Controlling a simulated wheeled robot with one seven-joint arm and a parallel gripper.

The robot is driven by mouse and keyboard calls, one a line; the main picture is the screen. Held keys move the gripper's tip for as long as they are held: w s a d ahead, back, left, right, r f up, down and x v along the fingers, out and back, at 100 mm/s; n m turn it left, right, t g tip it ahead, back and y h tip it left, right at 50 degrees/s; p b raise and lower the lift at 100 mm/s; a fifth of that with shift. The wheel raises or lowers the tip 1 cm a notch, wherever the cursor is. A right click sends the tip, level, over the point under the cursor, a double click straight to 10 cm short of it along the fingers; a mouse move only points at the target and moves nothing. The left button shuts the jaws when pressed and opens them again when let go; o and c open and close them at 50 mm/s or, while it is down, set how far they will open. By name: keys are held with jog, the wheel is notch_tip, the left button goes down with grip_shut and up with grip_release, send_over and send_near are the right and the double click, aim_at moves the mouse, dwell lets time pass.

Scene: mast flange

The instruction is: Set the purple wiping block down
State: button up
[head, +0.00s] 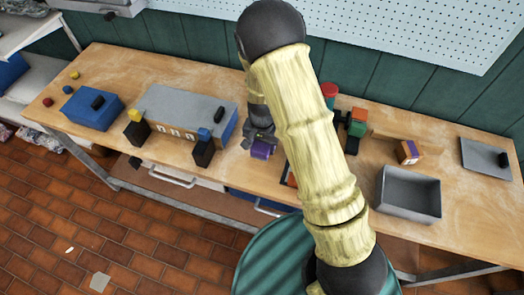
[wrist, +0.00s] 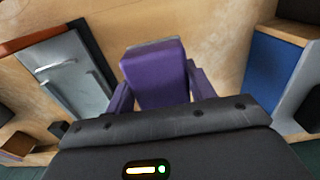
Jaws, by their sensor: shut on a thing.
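The purple wiping block (head: 261,151) is at the lower end of my gripper (head: 262,139), over the front middle of the wooden workbench (head: 243,184). In the wrist view the purple block (wrist: 157,78), with a greyish far edge, sits between the two purple-looking fingers of my gripper (wrist: 158,88), which is shut on it. Bare wood lies around the block there. I cannot tell whether its underside touches the bench. My own arm hides part of the bench to its right in the head view.
Left of the gripper stand a grey-topped box (head: 182,107), a black block with a blue top (head: 204,150) and a blue box (head: 88,109).

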jog(key=shift+f+p, duration=0.35)
jog(key=shift+f, duration=1.7)
jog(key=shift+f, duration=0.2)
jog(key=o, duration=1.2)
jog(key=shift+s, duration=0.1)
jog(key=shift+r, duration=0.1)
